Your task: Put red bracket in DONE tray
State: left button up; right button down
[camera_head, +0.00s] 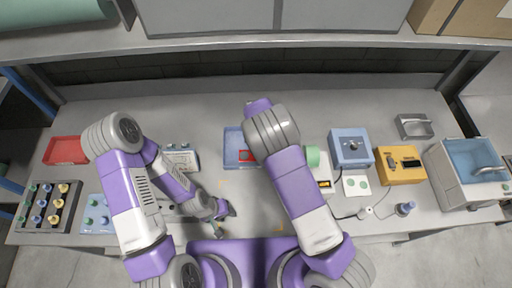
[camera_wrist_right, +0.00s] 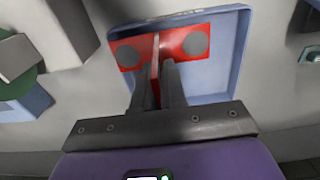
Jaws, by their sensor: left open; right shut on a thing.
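The red bracket (camera_wrist_right: 185,45) is a flat red plate with two grey round spots and an upright fin. My right gripper (camera_wrist_right: 161,75) is shut on the fin in the right wrist view. The bracket is over the blue tray (camera_wrist_right: 237,60), partly across its left rim in that view; I cannot tell whether it touches the tray. In the head view a bit of the bracket (camera_head: 246,156) shows inside the blue tray (camera_head: 230,137), and my right arm hides the right gripper. No DONE label is readable. My left gripper (camera_head: 220,222) is open, low over the table's front.
A red tray (camera_head: 65,150) lies at the far left, near a rack of knobs (camera_head: 48,205). Right of my right arm stand a blue box (camera_head: 351,147), a yellow box (camera_head: 400,165) and a sink-like unit (camera_head: 470,172). A shelf edge (camera_head: 330,42) runs along the back.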

jog(key=shift+w+f, duration=0.15)
jog(key=shift+f, duration=2.15)
jog(key=shift+f, duration=0.1)
jog(key=c, duration=1.7)
grip_release()
jog(key=shift+f, duration=0.15)
jog(key=o, duration=0.5)
jog(key=shift+r, duration=0.2)
notch_tip(320, 180, up, 12)
jog(key=shift+r, duration=0.1)
